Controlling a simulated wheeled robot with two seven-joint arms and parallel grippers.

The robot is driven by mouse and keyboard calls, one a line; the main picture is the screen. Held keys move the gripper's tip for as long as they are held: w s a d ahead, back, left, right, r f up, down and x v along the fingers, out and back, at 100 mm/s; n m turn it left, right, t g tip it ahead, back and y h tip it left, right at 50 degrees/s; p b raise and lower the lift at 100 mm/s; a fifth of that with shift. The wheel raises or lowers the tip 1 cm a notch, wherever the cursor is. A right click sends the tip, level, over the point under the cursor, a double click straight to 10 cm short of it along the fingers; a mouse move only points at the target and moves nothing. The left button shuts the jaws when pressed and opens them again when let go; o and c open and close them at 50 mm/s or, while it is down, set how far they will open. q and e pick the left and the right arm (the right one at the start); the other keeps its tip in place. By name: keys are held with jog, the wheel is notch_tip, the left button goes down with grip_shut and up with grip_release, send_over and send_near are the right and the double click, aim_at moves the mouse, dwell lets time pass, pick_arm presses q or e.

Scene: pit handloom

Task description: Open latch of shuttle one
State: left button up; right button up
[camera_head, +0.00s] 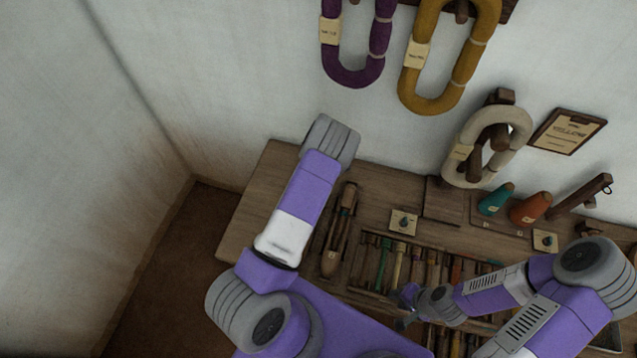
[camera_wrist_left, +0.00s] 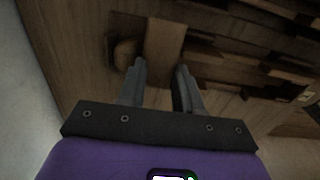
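A long, slim wooden shuttle (camera_head: 340,230) lies lengthwise on the bench, just right of my left arm in the head view. Its latch is too small to make out, and I cannot tell which shuttle is shuttle one. My left gripper is hidden in the head view. In the left wrist view my left gripper (camera_wrist_left: 160,82) is open and empty, with a gap between its two fingers. A brown wooden piece (camera_wrist_left: 164,48) shows beyond the gap; I cannot tell what it is. My right gripper (camera_head: 403,307) has its fingers apart over the tool rack's front, with nothing seen between them.
The wooden bench (camera_head: 262,185) stands against the wall. A rack of several coloured-handled tools (camera_head: 400,262) lies right of the shuttle. Green (camera_head: 495,198) and orange (camera_head: 530,208) cones stand at the right. Purple (camera_head: 354,75) and ochre (camera_head: 430,100) yarn hanks hang above.

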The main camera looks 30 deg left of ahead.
pick_arm(q)
notch_tip(320, 180, up, 8)
jog(key=p, duration=0.5)
jog(key=shift+f, duration=0.15)
